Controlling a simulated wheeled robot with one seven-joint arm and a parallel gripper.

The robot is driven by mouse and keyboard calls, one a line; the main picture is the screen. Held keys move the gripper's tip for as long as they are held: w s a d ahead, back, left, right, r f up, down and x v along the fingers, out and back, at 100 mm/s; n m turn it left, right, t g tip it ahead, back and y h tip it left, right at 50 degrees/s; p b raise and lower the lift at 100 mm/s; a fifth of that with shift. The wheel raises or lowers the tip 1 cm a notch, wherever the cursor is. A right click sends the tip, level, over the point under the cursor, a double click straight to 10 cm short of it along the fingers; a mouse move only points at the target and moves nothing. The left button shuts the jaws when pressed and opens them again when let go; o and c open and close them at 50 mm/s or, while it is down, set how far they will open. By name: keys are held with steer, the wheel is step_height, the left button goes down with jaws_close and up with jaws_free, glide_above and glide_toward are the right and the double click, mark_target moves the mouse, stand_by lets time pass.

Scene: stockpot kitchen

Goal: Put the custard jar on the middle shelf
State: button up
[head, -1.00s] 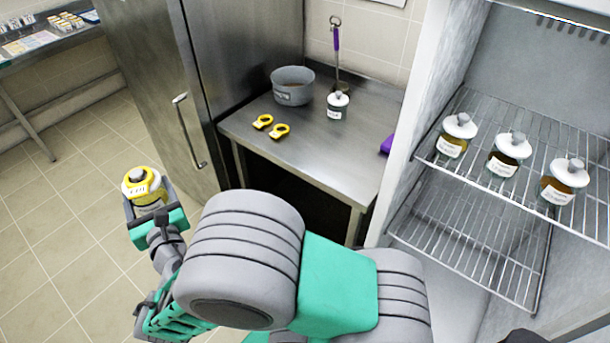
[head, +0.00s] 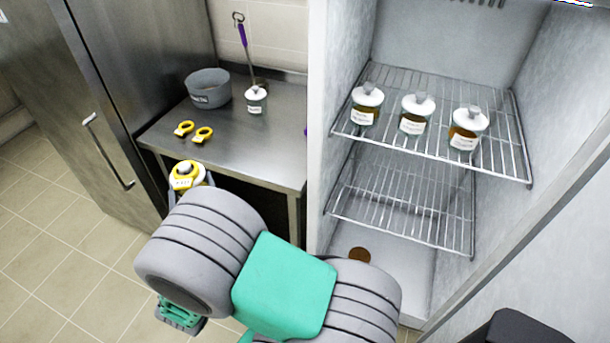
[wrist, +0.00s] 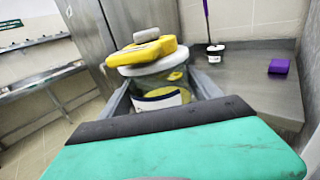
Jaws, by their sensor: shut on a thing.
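The jar in my gripper, which I take to be the custard jar (head: 186,178), has pale yellow contents and a yellow ring-like piece on top of its lid. In the wrist view the jar (wrist: 163,92) is upright or slightly tilted, its label partly hidden. My gripper (wrist: 160,88) is shut around its sides; in the head view my arm hides most of the gripper. The open cabinet at right has an upper wire shelf (head: 440,90) bearing three white-lidded jars (head: 367,104) in a row, and an empty lower wire shelf (head: 410,215) between it and the cabinet floor.
A steel table (head: 230,145) left of the cabinet carries a grey pot (head: 208,92), a white-lidded jar (head: 255,100) and two yellow rings (head: 203,135). A purple block (wrist: 278,66) lies on it. A brown disc (head: 359,255) lies on the cabinet floor. The cabinet's left wall edge stands between jar and shelves.

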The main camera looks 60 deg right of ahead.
steer(key=s+d+f+m+g+h+b, duration=0.25)
steer(key=s+d+f+g+b, duration=0.2)
steer(key=s+d, duration=0.45)
steer(key=s+d+f+m+g+h+b, duration=0.25)
steer(key=s+d+f+m+g, duration=0.2)
steer(key=s+d, duration=0.45)
steer(key=s+d+f+m+g+h+b, duration=0.25)
steer(key=s+d+f+b, duration=0.2)
steer(key=s+d, duration=0.45)
steer(key=s+d+f+g+b, duration=0.1)
steer(key=s+d+f+b, duration=0.1)
steer(key=d, duration=0.4)
steer(key=s+d+f+b, duration=0.2)
steer(key=s+d+f, duration=0.1)
steer(key=d, duration=0.3)
steer(key=s+d+f+m+g+b, duration=0.1)
steer(key=s+d+f+b, duration=0.1)
steer(key=d, duration=0.5)
steer(key=shift+s+f+g, duration=0.2)
steer(key=shift+s+f, duration=0.1)
steer(key=shift+f, duration=0.35)
steer(key=shift+s+f+g, duration=0.15)
steer(key=shift+s+f, duration=0.15)
steer(key=shift+f, duration=0.3)
steer(key=shift+d+f+b, duration=0.2)
steer(key=shift+f+b, duration=0.6)
steer(key=shift+f, duration=0.95)
